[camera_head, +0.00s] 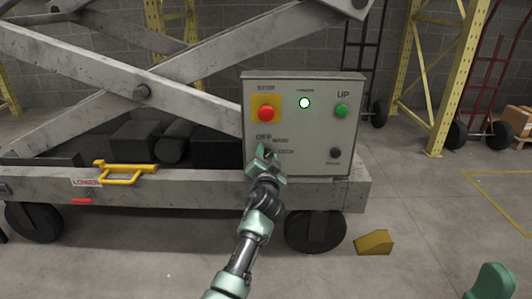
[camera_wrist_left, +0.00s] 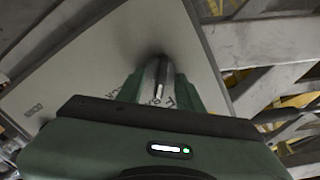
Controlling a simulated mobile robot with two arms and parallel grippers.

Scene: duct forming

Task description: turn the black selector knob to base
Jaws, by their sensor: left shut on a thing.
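The grey control box (camera_head: 318,125) stands on the lift's lower frame. The black selector knob (camera_wrist_left: 160,68) is between the fingers of my left gripper (camera_wrist_left: 158,92) in the left wrist view, and a white pointer mark shows on it. My left gripper (camera_head: 267,156) also shows in the head view, at the lower left of the panel. It is shut on the knob and hides most of it there. The labels OFF, BASE and one that looks like DECK are around it. I cannot tell for sure which label the pointer faces.
A yellow LOWER handle (camera_head: 126,172) is at left. A yellow wheel chock (camera_head: 374,242) lies on the floor.

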